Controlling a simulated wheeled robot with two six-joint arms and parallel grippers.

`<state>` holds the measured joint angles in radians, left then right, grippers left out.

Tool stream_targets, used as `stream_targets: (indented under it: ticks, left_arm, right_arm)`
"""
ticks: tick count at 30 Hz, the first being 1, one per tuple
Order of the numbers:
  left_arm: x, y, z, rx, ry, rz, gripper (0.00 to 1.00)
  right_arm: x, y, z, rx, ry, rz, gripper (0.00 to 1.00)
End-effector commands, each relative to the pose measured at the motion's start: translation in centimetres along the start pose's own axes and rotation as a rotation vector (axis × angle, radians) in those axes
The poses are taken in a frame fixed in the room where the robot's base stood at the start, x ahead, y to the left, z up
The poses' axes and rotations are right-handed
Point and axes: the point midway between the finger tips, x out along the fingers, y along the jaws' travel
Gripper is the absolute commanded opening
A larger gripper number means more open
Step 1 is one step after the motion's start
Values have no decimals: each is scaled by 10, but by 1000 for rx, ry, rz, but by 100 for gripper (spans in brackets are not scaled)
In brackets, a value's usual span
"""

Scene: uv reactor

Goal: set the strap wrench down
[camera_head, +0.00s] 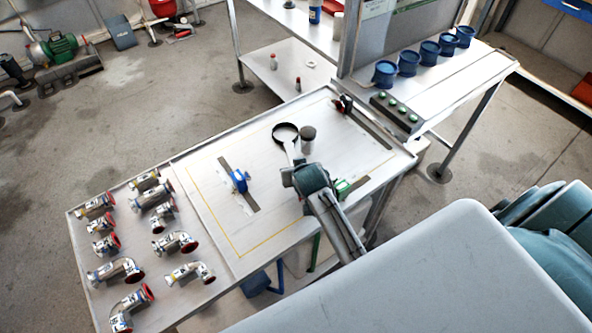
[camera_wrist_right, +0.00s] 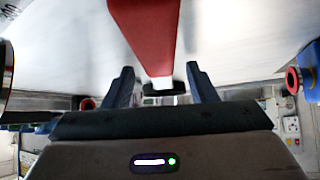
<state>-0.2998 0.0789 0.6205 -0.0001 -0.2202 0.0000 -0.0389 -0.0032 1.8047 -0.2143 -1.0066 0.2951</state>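The strap wrench has a black loop (camera_head: 285,133) and a pale shank (camera_head: 295,155) that runs back to my right gripper (camera_head: 304,174) over the framed work area. My left gripper is out of view.
A dark-topped cylinder (camera_head: 308,136) stands just right of the loop. Several pipe elbows (camera_head: 175,242) fill the bench's left end. Bare bench lies between loop and blue fixture.

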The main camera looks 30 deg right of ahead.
Motion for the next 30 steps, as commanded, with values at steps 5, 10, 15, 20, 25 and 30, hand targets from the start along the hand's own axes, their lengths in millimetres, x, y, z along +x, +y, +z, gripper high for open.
stream_targets:
  ticks: [5,10,15,20,25,30]
  left_arm:
    - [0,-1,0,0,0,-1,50]
    - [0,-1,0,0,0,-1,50]
    - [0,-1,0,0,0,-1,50]
    - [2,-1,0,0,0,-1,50]
    - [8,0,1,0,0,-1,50]
    - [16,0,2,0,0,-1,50]
  right_arm:
    - [0,0,0,0,0,0,15]
    - [0,0,-1,0,1,0,0]
    - [-1,0,-1,0,1,0,0]
    - [-6,0,-7,1,4,-1,0]
    - [-23,-1,-24,1,7,-2,0]
    - [-50,-1,-52,1,9,-1,0]
